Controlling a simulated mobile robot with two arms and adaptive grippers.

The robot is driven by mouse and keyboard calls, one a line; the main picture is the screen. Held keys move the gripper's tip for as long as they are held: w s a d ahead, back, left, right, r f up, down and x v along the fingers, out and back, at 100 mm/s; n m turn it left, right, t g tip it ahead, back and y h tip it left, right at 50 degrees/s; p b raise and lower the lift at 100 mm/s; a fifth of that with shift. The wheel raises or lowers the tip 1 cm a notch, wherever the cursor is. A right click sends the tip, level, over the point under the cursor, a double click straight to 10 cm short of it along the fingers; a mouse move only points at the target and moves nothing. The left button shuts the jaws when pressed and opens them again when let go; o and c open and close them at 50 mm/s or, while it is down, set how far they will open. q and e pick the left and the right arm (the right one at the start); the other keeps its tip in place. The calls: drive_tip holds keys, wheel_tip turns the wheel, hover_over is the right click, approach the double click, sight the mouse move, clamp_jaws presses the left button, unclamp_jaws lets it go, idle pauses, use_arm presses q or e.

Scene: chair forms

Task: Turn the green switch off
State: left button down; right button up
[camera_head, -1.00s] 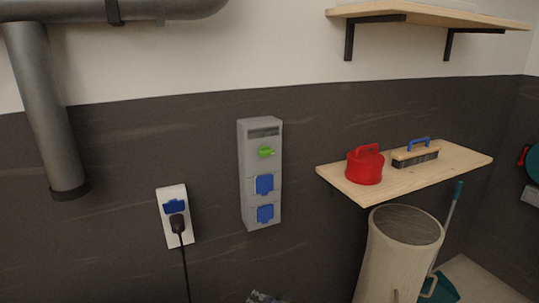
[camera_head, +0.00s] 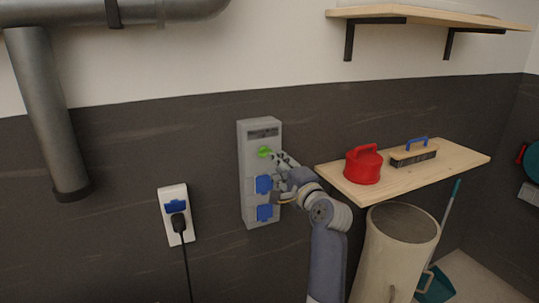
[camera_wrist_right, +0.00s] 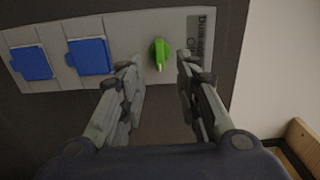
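The green switch (camera_head: 265,152) is a small knob on the upper part of a grey wall box (camera_head: 247,200). In the right wrist view the green switch (camera_wrist_right: 160,53) shows between my two fingers, a little beyond their tips. My right gripper (camera_head: 276,157) is close to the box, just right of the switch. In the wrist view the right gripper (camera_wrist_right: 157,58) is open, with its fingers apart on either side of the knob and nothing held. Whether a finger touches the knob cannot be told. My left gripper is in neither view.
Two blue socket covers (camera_head: 264,184) sit below the switch. A white socket (camera_head: 172,222) with a black plug is to the left. A wooden shelf (camera_head: 450,163) with a red canister (camera_head: 363,167) and a brush (camera_head: 412,156) is right of my arm, above a bin (camera_head: 385,255).

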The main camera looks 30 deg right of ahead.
sight(266, 153)
drive_tip(key=w+p, duration=0.1)
drive_tip(key=w, duration=0.5)
drive_tip(key=shift+w+d, duration=0.2)
clamp_jaws()
